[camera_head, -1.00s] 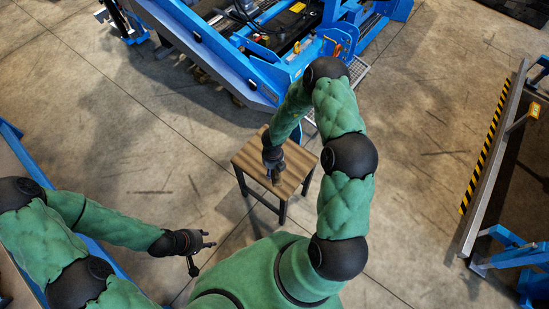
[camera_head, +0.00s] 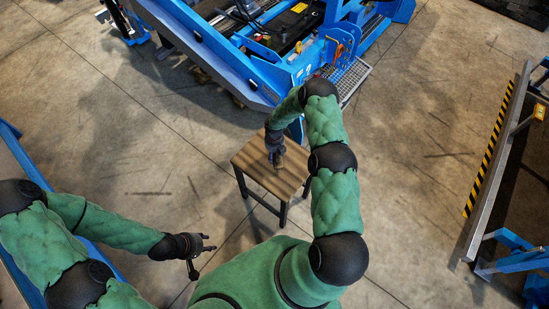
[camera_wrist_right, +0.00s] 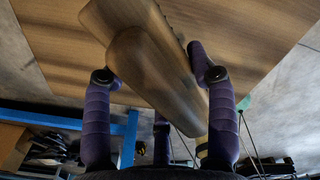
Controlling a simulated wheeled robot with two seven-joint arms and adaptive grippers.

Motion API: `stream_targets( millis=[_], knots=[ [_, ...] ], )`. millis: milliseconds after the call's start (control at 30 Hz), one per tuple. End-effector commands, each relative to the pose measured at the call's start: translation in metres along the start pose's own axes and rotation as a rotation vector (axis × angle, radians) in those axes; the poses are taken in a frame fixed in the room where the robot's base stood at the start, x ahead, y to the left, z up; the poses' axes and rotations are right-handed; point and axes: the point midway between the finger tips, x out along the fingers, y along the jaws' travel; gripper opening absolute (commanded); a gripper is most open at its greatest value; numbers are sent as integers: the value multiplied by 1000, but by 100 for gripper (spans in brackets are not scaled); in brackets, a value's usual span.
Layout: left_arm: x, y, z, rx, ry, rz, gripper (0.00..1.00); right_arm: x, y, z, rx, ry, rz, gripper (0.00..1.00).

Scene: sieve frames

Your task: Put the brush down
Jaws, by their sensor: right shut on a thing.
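The wooden brush (camera_wrist_right: 155,70) is between the purple fingers of my right gripper (camera_wrist_right: 160,76) in the right wrist view. The gripper is shut on it. A small part of the brush (camera_head: 279,161) shows below my right gripper (camera_head: 276,150) in the head view, over the small wooden table (camera_head: 252,168). I cannot tell whether the brush touches the tabletop, which also fills the upper part of the wrist view (camera_wrist_right: 245,28). My left gripper (camera_head: 203,257) is open and empty at the lower left, away from the table.
A large blue machine (camera_head: 285,75) stands behind the table. A rail with yellow and black stripes (camera_head: 488,160) stands at the right. The front and left of the tabletop are clear. Open concrete floor (camera_head: 420,200) lies around the table.

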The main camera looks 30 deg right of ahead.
Motion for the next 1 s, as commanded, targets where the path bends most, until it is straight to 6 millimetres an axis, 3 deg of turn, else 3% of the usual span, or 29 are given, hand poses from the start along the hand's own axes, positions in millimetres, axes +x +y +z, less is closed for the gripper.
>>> stream_targets(
  millis=[100, 200, 567, 600, 667, 1000],
  knots=[
    [11, -4, 0, 0, 0, 0, 40, 22, 0, -2, 0, 4, 0, 31],
    [15, -5, 0, 0, 0, 0, 40, 31, 0, -2, 1, 2, 0, 31],
    [16, -6, -1, 0, 0, 0, 40, 32, 0, -1, 0, 1, 0, 31],
    [15, -6, -1, 0, 0, 0, 40, 33, 0, -2, 0, 1, 0, 63],
    [15, -5, 0, 0, 0, 0, 40, 32, 0, -2, 0, 1, 0, 80],
    [14, -5, 0, 0, 0, 0, 40, 32, 0, -2, 0, 1, 0, 81]
  ],
)
